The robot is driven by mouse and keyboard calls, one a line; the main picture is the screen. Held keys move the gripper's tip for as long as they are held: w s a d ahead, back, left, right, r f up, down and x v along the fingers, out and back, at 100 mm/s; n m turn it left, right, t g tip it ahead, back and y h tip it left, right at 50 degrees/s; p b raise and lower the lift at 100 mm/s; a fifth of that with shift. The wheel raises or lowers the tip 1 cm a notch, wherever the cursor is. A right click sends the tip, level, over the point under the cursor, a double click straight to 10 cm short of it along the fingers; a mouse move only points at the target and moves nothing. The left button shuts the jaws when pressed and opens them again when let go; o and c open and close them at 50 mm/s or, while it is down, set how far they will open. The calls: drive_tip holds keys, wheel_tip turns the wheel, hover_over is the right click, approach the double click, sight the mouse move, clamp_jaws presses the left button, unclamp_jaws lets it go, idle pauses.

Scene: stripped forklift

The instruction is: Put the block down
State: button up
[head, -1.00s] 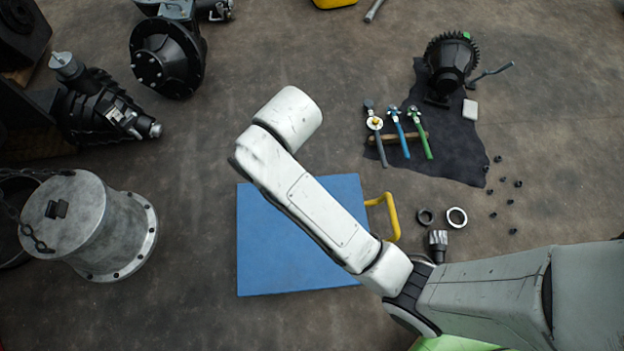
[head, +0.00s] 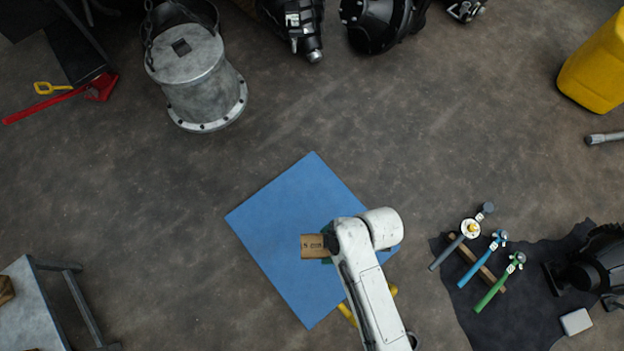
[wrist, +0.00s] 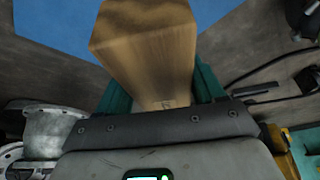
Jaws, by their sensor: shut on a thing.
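A tan wooden block (head: 313,246) with dark printed marks shows in the head view, sticking out to the left from under my white arm. Below it is a flat blue panel (head: 280,205) with a yellow handle (head: 347,314). My gripper (wrist: 160,85) is shut on the block, with teal fingers on either side of it in the wrist view, where the block (wrist: 145,40) fills the top middle. In the head view my arm hides most of the gripper and the block's right end. I cannot tell how high the block is above the panel.
A grey metal cylinder (head: 195,85) stands at the upper left. A grey-topped bench (head: 30,300) is at the lower left. Floor around the panel's left is clear.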

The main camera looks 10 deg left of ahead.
drive_tip(key=s+a+f+n+g+h, duration=0.1)
drive_tip(key=s+a+f+n, duration=0.1)
drive_tip(key=s+f+n, duration=0.3)
drive_tip(key=s+a+f+n+g+h, duration=0.1)
drive_tip(key=s+a+f+n, duration=0.1)
drive_tip(key=s, duration=0.6)
drive_tip(key=w+d+f+b, duration=0.1)
drive_tip(key=w+f+b, duration=0.1)
drive_tip(key=w+f, duration=0.1)
drive_tip(key=w+d+f+b, duration=0.2)
drive_tip(key=w+f+b, duration=0.1)
drive_tip(key=w, duration=0.2)
drive_tip(key=w+d+f+b, duration=0.1)
drive_tip(key=w+f+b, duration=0.2)
drive_tip(key=w, duration=0.2)
drive_tip(key=shift+w+d, duration=0.1)
drive_tip(key=shift+d, duration=0.3)
drive_tip(key=f+b, duration=0.1)
drive_tip(key=f, duration=0.1)
drive_tip(key=f+b, duration=0.1)
drive_tip(key=shift+w+d+f+b, duration=0.1)
drive_tip(key=shift+w+f+b, duration=0.15)
drive_tip(key=shift+f+b, duration=0.1)
drive_tip(key=shift+r, duration=0.15)
drive_tip(key=o, duration=1.2)
